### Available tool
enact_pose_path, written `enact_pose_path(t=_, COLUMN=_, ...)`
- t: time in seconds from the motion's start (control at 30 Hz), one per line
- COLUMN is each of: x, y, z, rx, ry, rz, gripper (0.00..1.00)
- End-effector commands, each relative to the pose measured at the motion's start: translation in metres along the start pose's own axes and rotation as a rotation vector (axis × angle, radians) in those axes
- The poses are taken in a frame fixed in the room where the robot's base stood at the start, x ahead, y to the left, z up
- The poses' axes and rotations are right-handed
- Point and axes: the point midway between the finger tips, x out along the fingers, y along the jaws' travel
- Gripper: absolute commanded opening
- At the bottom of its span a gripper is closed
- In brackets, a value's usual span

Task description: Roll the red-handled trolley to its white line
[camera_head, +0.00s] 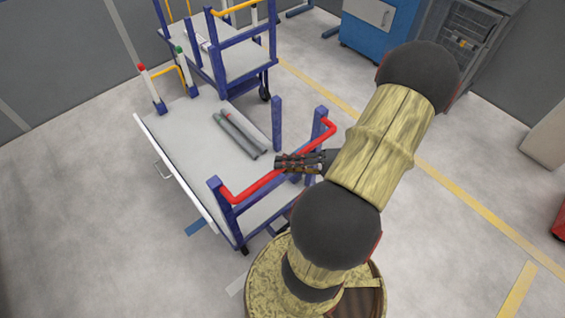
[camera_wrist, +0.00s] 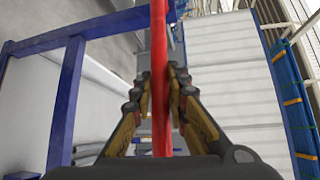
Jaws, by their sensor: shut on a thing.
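The red-handled trolley (camera_head: 188,138) has a grey deck and blue posts and stands in the middle of the head view. Its red handle (camera_head: 255,189) runs along the end nearer me. My gripper (camera_head: 286,163) is shut on this handle, towards its right part. In the wrist view the handle (camera_wrist: 159,45) runs upright between the fingers of my gripper (camera_wrist: 161,92). A short pale strip (camera_head: 238,285) lies on the floor beside my base; it is partly hidden, and I cannot tell if it is the white line.
Grey pipes (camera_head: 238,136) lie on the deck. A second trolley (camera_head: 240,62) with a yellow handle stands close behind. A blue cabinet (camera_head: 370,25) stands at the back. A blue floor strip (camera_head: 195,228) lies left of the trolley. The floor at left is clear.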

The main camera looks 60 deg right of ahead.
Motion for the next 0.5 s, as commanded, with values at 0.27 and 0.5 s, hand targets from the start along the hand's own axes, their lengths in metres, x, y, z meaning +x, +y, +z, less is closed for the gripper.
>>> enact_pose_path(t=0.27, x=-0.0008, y=0.0044, z=0.0029, rx=0.002, ry=-0.004, rz=0.008, gripper=0.00)
enact_pose_path(t=0.5, x=-0.0008, y=0.0040, z=0.0026, rx=0.002, ry=-0.003, rz=0.007, gripper=0.23)
